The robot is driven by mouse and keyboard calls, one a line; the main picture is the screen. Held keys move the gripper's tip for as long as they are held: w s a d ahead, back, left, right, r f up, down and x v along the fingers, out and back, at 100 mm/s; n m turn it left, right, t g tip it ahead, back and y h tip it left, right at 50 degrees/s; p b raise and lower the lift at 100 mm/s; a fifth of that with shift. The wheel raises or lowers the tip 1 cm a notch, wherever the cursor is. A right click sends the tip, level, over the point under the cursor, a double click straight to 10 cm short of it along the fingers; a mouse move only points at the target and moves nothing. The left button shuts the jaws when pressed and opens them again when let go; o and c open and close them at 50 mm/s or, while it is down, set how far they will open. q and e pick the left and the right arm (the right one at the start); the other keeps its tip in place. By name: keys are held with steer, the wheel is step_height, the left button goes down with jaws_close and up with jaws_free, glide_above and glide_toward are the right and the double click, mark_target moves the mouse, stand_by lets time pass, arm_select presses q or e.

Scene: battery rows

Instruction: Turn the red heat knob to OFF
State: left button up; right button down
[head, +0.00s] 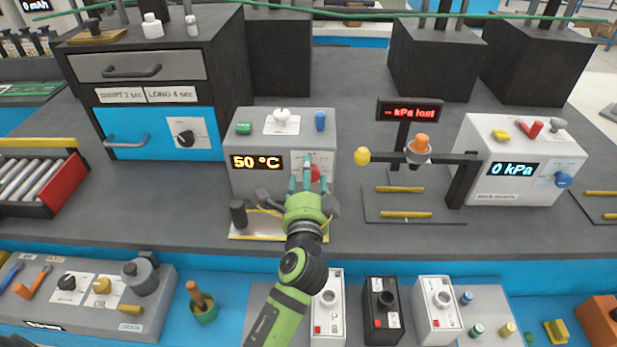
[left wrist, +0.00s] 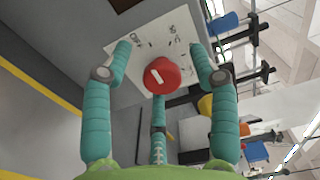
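The red heat knob (head: 315,174) is on the front panel of a grey box (head: 258,195) with a "50 °C" display. In the left wrist view the red knob (left wrist: 163,76) has a white pointer mark and sits on a white label plate (left wrist: 168,40); its lettering is too small to read surely. My left gripper (head: 303,177) is in front of this panel. In the left wrist view its teal fingers (left wrist: 160,75) are spread around the knob, with visible gaps on both sides. The fingers partly hide the knob and plate in the head view. My right gripper is not in view.
A green button (head: 243,128), a white knob (head: 281,115) and a blue knob (head: 320,121) top the box. A dark cylinder (head: 238,214) stands at its front left. A drawer cabinet (head: 150,100) is at left.

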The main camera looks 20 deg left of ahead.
arm_select(q)
steer(key=shift+d, duration=0.15)
steer(key=v, duration=0.7)
steer(key=shift+s, duration=0.25)
